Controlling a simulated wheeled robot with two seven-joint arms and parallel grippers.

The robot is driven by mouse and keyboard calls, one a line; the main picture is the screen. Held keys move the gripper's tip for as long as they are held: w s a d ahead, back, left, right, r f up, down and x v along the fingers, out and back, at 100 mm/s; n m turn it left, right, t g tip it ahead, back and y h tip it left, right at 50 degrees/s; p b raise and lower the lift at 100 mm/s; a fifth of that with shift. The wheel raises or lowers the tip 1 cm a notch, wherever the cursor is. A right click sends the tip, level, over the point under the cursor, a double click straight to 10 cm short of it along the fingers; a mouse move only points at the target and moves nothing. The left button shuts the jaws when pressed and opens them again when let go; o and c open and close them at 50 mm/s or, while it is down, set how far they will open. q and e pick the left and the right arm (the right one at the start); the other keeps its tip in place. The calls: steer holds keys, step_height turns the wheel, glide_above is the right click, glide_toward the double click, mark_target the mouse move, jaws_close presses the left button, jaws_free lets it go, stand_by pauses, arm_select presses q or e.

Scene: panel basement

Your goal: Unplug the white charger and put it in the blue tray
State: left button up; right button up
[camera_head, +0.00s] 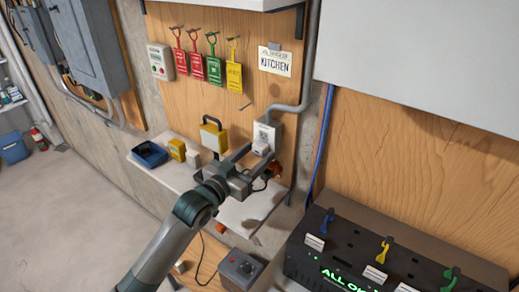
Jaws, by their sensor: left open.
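The white charger (261,148) sits at the lower part of the wall outlet box (266,131), at the end of the grey conduit. My left gripper (258,155) is open, with its fingers reaching up to the charger, one on either side of it. I cannot tell whether the fingers touch it. The blue tray (150,154) stands at the left end of the pale shelf (170,178) and looks empty. My right gripper is not in view.
A yellow block (177,149), a white block (193,159) and a yellow padlock-like thing (214,136) stand between tray and gripper. A dark plug with a cable (263,180) is close below the fingers. A black panel (345,258) with coloured keys is at lower right.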

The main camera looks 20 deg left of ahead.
arm_select(q)
jaws_close()
steer(key=shift+s, duration=0.1)
steer(key=shift+v, duration=2.9)
